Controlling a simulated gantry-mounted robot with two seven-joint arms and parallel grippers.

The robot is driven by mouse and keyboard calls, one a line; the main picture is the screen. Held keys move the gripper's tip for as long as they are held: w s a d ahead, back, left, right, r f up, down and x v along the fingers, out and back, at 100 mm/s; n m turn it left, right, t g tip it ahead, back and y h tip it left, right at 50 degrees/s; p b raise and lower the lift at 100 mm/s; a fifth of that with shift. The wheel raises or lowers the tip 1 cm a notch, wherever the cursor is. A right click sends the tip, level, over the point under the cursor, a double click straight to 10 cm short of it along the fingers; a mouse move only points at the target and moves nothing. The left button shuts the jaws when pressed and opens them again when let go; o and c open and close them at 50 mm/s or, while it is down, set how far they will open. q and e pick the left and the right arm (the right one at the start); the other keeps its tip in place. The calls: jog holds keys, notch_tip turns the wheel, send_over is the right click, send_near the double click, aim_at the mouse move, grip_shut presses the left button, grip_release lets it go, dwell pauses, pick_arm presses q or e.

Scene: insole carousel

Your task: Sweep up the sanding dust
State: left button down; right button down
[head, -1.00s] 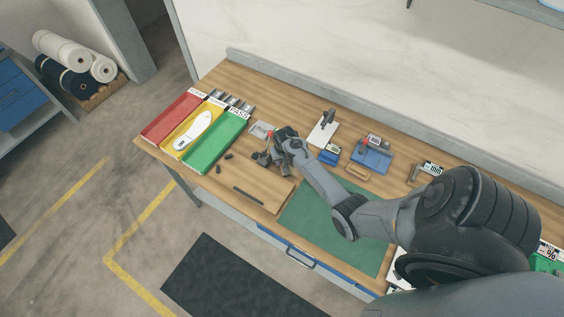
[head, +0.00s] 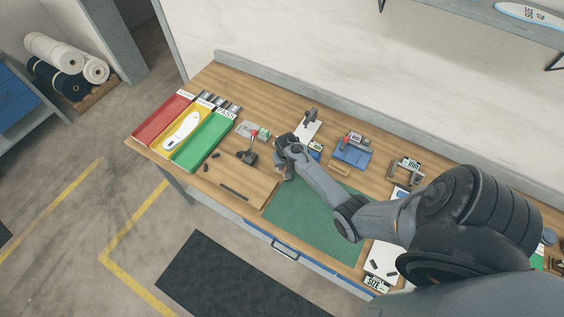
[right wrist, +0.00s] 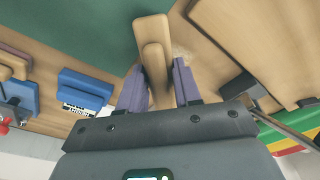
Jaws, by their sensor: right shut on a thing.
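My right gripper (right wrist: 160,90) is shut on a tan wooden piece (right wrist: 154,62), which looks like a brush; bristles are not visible. In the head view my right gripper (head: 285,170) is low over the bench near the green mat's (head: 315,222) upper left corner, where its wrist hides most of the held piece. A faint pale patch, apparently the sanding dust (right wrist: 182,52), lies on the wood beside the held piece in the right wrist view. My left gripper is not in view.
A red-handled clamp (head: 248,154) stands left of the gripper by a thin wooden board (head: 232,182) with a dark bar. A blue fixture (head: 351,152) and another tan wooden piece (head: 339,167) lie to the right. Red, yellow and green trays (head: 205,141) stand at left.

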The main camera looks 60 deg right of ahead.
jog(key=shift+w+d+r+p, duration=0.15)
jog(key=shift+r+p, duration=0.2)
jog(key=shift+r, duration=0.5)
jog(key=shift+w+r+p, duration=0.25)
jog(key=shift+r+p, duration=0.5)
jog(key=shift+r, duration=0.05)
notch_tip(320, 180, up, 3)
jog(key=p, duration=0.2)
jog(key=shift+f+p, duration=0.1)
jog(key=shift+p, duration=0.3)
jog(key=shift+w, duration=0.15)
